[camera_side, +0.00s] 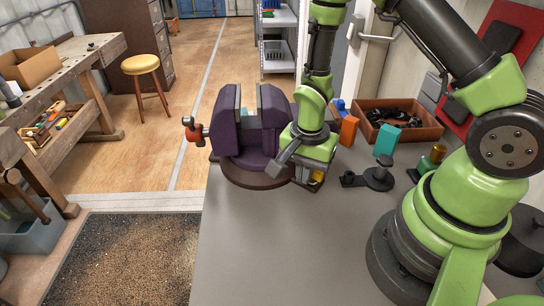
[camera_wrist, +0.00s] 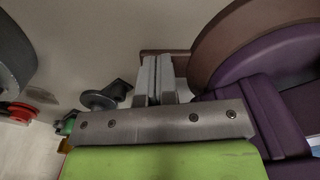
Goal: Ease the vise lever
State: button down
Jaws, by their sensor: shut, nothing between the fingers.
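The purple vise (camera_side: 232,134) stands on its round dark base (camera_side: 258,178) at the far left part of the grey bench. Its lever (camera_side: 189,122), with a red knob, sticks out on the vise's left side, across the vise from my gripper. In the wrist view my gripper's grey fingers (camera_wrist: 158,72) are together and empty. The vise (camera_wrist: 262,115) and its brown base (camera_wrist: 235,45) fill the right there. The lever is not identifiable in the wrist view.
An orange block (camera_side: 349,130) and a teal block (camera_side: 386,139) stand right of my gripper. Behind them is a brown box (camera_side: 428,133) of dark parts. A black clamp-like piece (camera_side: 375,178) lies nearby. The bench's front middle (camera_side: 280,245) is clear.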

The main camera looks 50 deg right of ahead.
jog(key=shift+a, duration=0.1)
jog(key=shift+a, duration=0.25)
jog(key=shift+r, duration=0.1)
notch_tip(320, 180, up, 6)
jog(key=shift+f, duration=0.1)
dwell(0.4)
jog(key=shift+s+d+f, duration=0.15)
jog(key=shift+s+f, duration=0.25)
jog(key=shift+f, duration=0.6)
jog(key=shift+s+d+f, duration=0.1)
jog(key=shift+s+f, duration=0.35)
jog(key=shift+f, duration=0.55)
jog(key=shift+s+d+f, duration=0.15)
jog(key=shift+s+f, duration=0.25)
jog(key=shift+f, duration=0.6)
